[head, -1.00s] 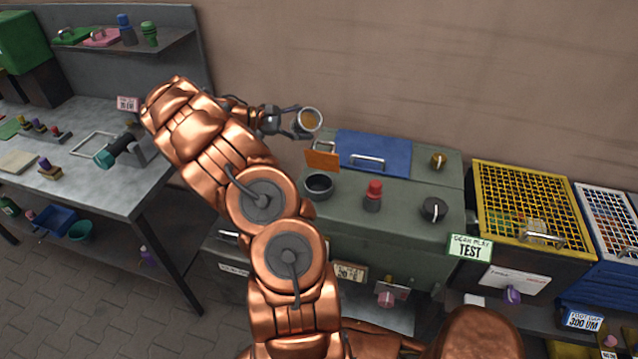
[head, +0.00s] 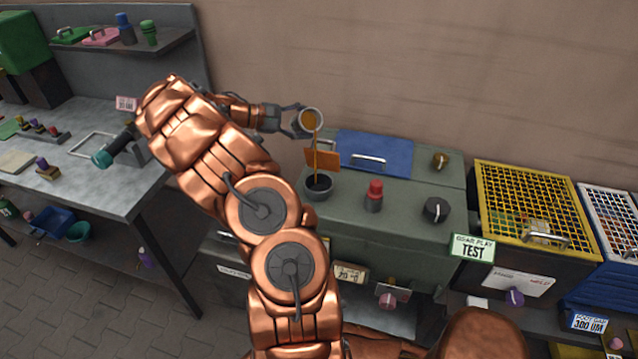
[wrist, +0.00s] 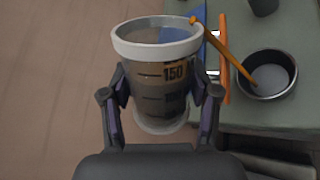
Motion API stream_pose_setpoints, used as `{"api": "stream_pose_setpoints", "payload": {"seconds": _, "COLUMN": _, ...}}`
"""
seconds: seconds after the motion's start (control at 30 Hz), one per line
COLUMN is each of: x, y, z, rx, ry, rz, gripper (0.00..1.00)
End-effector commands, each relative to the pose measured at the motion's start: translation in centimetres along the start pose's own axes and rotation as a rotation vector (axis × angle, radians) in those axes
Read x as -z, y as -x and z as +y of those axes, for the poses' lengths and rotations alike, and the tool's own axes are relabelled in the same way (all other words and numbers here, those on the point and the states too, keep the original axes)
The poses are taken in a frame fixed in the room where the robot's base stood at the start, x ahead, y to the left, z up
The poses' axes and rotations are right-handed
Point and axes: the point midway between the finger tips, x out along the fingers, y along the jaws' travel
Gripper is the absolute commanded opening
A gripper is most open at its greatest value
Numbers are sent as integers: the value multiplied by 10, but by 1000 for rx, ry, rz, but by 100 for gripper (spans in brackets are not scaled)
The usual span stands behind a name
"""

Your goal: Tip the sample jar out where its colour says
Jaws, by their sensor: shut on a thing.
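My gripper (head: 297,121) is shut on the sample jar (head: 310,112), a clear cup with a pale rim and dark volume marks. The jar also shows between the fingers in the wrist view (wrist: 158,75). It is tilted, and a thin orange-brown stream (head: 316,150) runs from its lip. The stream falls into a round dark cup (head: 329,190) on the grey-green cabinet, also seen in the wrist view (wrist: 291,88). An orange plate (head: 328,160) stands just behind that cup. The stream's end lies inside the cup's rim.
The grey-green cabinet (head: 400,210) also carries a blue lid (head: 385,150), a red knob (head: 374,196) and a black dial (head: 436,209). A yellow-mesh bin (head: 520,200) stands to the right. A metal workbench (head: 100,180) with tools is at the left.

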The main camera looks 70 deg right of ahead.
Motion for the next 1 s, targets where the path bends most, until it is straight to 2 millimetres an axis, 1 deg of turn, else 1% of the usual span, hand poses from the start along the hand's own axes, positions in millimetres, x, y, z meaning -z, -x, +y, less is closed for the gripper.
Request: {"api": "stream_pose_setpoints", "payload": {"seconds": 1.0, "x": 0, "y": 0, "z": 1, "rx": -1, "ry": -104, "rz": 41, "gripper": 20}}
